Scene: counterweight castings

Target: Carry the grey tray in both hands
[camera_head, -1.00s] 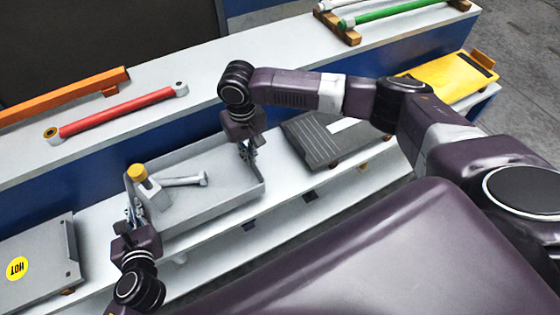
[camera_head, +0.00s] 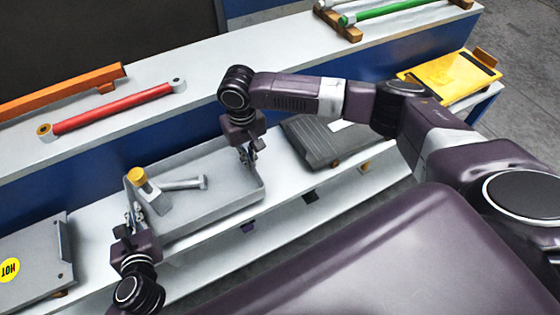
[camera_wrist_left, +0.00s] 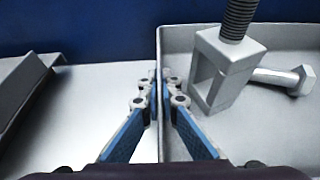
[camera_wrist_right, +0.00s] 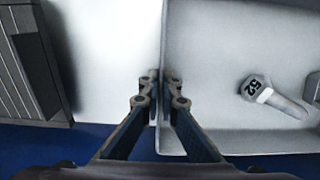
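The grey tray (camera_head: 228,192) is a shallow open box, seen in the head view at the lower shelf in front of me. My left gripper (camera_head: 131,216) is at its left wall; in the left wrist view the fingers (camera_wrist_left: 162,85) pinch this wall from both sides. My right gripper (camera_head: 247,153) is at the right wall; in the right wrist view its fingers (camera_wrist_right: 160,88) also close on the wall. In the tray lie a grey clamp block (camera_head: 157,201) with a yellow-capped screw and a grey bolt (camera_head: 183,183), marked 52 in the right wrist view (camera_wrist_right: 256,87).
A grey block with a HOT label (camera_head: 9,269) lies left of the tray. A dark ridged block (camera_head: 312,141) is close on its right, and a yellow plate (camera_head: 452,76) further right. A red bar (camera_head: 112,110) and a green bar (camera_head: 392,10) lie on the upper ledge.

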